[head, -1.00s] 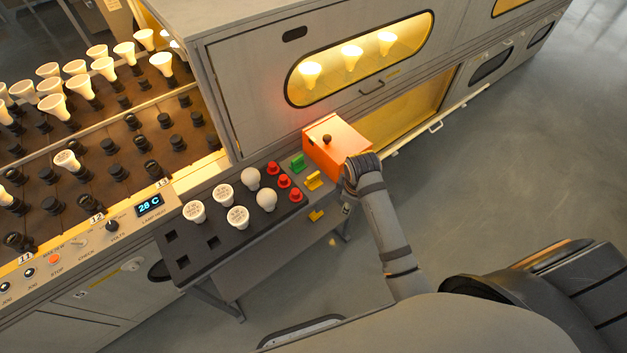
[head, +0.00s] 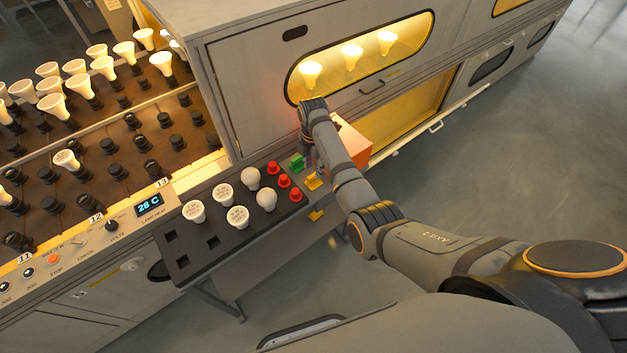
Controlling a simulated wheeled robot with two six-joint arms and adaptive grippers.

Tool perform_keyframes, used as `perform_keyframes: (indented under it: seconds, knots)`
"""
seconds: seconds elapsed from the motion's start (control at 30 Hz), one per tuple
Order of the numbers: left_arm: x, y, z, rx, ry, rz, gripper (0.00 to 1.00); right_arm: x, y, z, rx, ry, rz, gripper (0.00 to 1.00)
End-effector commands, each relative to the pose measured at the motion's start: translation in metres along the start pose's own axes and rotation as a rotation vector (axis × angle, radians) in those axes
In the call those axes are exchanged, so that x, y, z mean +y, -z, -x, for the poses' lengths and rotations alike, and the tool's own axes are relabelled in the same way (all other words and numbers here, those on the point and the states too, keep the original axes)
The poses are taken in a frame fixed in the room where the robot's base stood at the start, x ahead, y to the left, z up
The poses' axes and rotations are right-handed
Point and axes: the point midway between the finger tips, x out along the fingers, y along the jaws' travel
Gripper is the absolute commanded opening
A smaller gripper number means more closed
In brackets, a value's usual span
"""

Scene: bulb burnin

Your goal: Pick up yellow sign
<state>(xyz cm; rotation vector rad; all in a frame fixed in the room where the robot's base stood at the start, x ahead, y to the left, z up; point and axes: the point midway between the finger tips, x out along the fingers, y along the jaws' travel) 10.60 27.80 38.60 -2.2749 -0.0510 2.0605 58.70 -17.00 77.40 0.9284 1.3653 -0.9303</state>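A small yellow sign (head: 312,182) stands near the right end of the dark tray, beside the red pieces. A second yellow piece (head: 317,215) shows lower, at the tray's front edge. My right arm reaches in from the right, its wrist bent over the tray end. My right gripper (head: 314,166) points down just above and behind the first yellow sign, close to the green sign (head: 297,161). Its fingers are small and partly hidden by my arm, so I cannot tell whether they are open or touch the sign. My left gripper is not in view.
The dark tray (head: 195,263) holds white bulbs (head: 238,217) and several red pieces (head: 284,181). An orange box (head: 353,141) stands behind my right forearm, partly hidden. The oven cabinet (head: 250,90) rises behind. A bulb rack (head: 90,140) fills the left.

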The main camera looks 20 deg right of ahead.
Motion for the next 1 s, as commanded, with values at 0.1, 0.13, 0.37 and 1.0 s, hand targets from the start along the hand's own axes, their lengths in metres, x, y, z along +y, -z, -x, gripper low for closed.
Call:
perform_keyframes:
  seconds: [0.1,0.13,0.37,1.0]
  knots:
    - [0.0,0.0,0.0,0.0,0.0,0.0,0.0,0.0,0.0,-0.004,0.0,-0.001,-0.001,0.39]
    - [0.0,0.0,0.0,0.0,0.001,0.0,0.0,0.0,0.0,-0.004,0.0,-0.001,-0.001,0.39]
    - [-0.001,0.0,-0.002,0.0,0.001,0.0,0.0,-0.001,0.0,-0.039,0.0,0.002,-0.001,0.39]
    - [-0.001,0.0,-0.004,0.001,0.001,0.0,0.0,-0.001,0.0,-0.055,0.0,-0.001,-0.002,0.02]
